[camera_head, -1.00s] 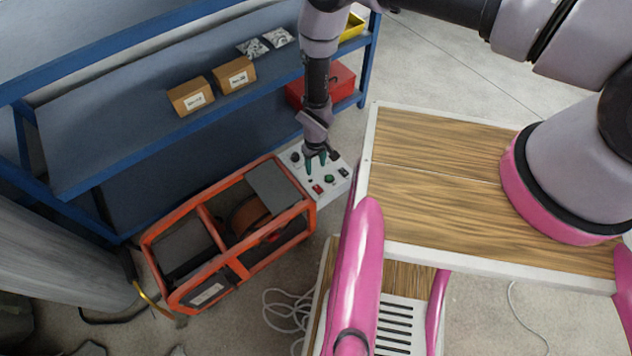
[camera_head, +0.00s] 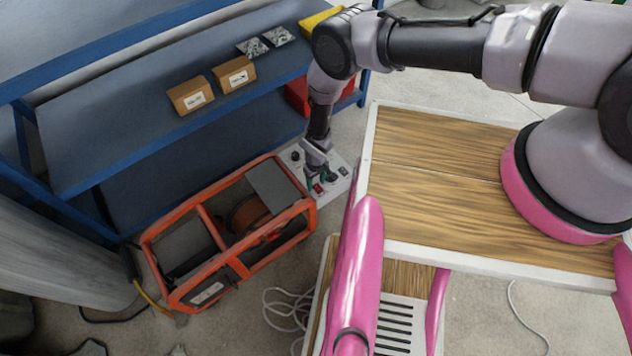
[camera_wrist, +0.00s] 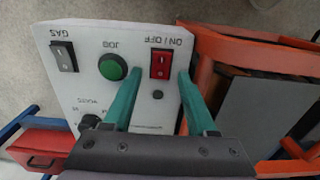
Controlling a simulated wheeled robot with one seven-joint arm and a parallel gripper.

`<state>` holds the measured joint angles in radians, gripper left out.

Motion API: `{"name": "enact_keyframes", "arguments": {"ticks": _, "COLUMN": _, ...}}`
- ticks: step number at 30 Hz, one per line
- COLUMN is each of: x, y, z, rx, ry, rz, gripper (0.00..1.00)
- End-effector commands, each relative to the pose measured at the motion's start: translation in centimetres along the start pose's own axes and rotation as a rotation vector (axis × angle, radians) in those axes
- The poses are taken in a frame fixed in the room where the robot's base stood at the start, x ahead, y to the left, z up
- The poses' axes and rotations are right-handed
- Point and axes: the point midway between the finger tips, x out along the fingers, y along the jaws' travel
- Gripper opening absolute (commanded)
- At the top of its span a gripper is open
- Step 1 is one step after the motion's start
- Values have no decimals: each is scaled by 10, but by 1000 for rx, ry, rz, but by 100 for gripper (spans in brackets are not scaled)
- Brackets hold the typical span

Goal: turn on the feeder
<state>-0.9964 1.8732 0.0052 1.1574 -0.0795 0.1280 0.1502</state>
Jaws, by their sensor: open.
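The feeder (camera_head: 170,262) is an orange-framed machine on the floor, with a wire spool inside. Its pale control panel (camera_head: 342,183) is at its right end. In the wrist view the panel shows upside down, with a red ON/OFF rocker switch (camera_wrist: 161,64), a green JOG button (camera_wrist: 112,67), a black GAS rocker (camera_wrist: 64,56) and a dark knob (camera_wrist: 90,122). My gripper (camera_head: 322,186) is over the panel, and its teal fingers are apart and empty in the wrist view (camera_wrist: 158,85). The red switch lies between the fingertip lines. I cannot tell whether the fingertips touch the panel.
A blue shelf rack (camera_head: 110,105) stands behind the feeder and holds two cardboard boxes (camera_head: 213,86). A red toolbox (camera_head: 297,96) is near the arm. White cable (camera_head: 287,307) lies on the floor in front of the feeder.

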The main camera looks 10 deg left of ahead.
Motion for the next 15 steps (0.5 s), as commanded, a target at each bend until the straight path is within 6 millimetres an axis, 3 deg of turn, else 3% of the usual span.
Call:
{"name": "enact_keyframes", "arguments": {"ticks": 4, "x": 0, "y": 0, "z": 0, "rx": 0, "ry": 0, "rz": 0, "gripper": 54}}
{"name": "enact_keyframes", "arguments": {"ticks": 8, "x": 0, "y": 0, "z": 0, "rx": 0, "ry": 0, "rz": 0, "gripper": 4}}
{"name": "enact_keyframes", "arguments": {"ticks": 9, "x": 0, "y": 0, "z": 0, "rx": 0, "ry": 0, "rz": 0, "gripper": 0}}
{"name": "enact_keyframes", "arguments": {"ticks": 15, "x": 0, "y": 0, "z": 1, "rx": 0, "ry": 12, "rz": 0, "gripper": 0}}
